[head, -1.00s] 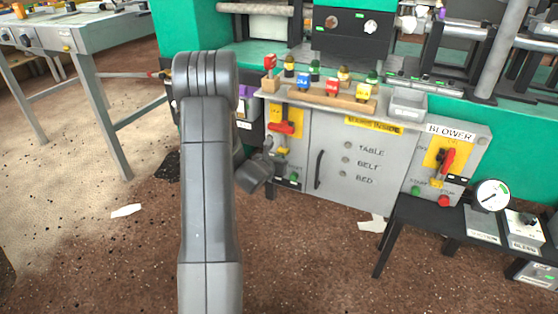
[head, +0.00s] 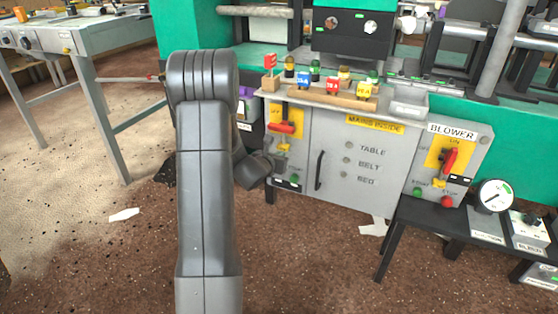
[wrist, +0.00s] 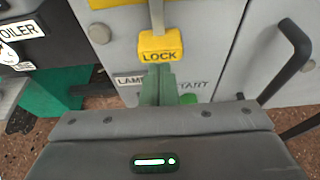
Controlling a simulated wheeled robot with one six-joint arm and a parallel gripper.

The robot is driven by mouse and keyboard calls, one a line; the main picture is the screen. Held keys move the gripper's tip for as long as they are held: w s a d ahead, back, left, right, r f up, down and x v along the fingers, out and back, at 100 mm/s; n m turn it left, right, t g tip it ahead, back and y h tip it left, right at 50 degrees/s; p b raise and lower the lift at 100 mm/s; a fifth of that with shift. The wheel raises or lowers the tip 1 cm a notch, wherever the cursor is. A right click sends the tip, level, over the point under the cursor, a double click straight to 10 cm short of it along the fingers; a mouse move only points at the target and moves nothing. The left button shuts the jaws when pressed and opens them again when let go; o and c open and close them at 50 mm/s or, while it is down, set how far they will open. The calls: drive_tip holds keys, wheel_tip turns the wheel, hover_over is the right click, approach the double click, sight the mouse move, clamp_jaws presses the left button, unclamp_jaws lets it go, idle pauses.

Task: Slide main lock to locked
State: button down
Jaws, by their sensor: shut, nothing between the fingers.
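The main lock is a yellow slide tab marked LOCK (wrist: 160,46), on a grey stem on the left part of the grey cabinet. In the head view the small yellow tab (head: 284,147) sits below the red main switch handle (head: 281,127). My gripper (wrist: 159,82) is shut and empty. In the wrist view its green fingers point at the cabinet just under the tab's lower edge. I cannot tell whether they touch it. In the head view my wrist is in front of the cabinet's left side, and the fingertips are hard to make out.
A black door handle (wrist: 288,62) stands out to the right of my gripper. A green START button (wrist: 189,98) and a LAMP label are partly hidden behind the fingers. Coloured plugs stand in a wooden rack (head: 335,97) on top. A BLOWER panel (head: 452,133) is at right.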

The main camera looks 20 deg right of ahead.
drive_tip(key=s+a, duration=0.6)
drive_tip(key=a, duration=0.1)
drive_tip(key=shift+s+r, duration=0.15)
drive_tip(key=shift+s, duration=0.05)
drive_tip(key=shift+a, duration=0.1)
drive_tip(key=w+d+p, duration=0.3)
drive_tip(key=w+d, duration=0.3)
drive_tip(key=d, duration=0.1)
drive_tip(key=shift+r, duration=0.4)
idle(0.3)
drive_tip(key=shift+w+r, duration=0.1)
idle(0.3)
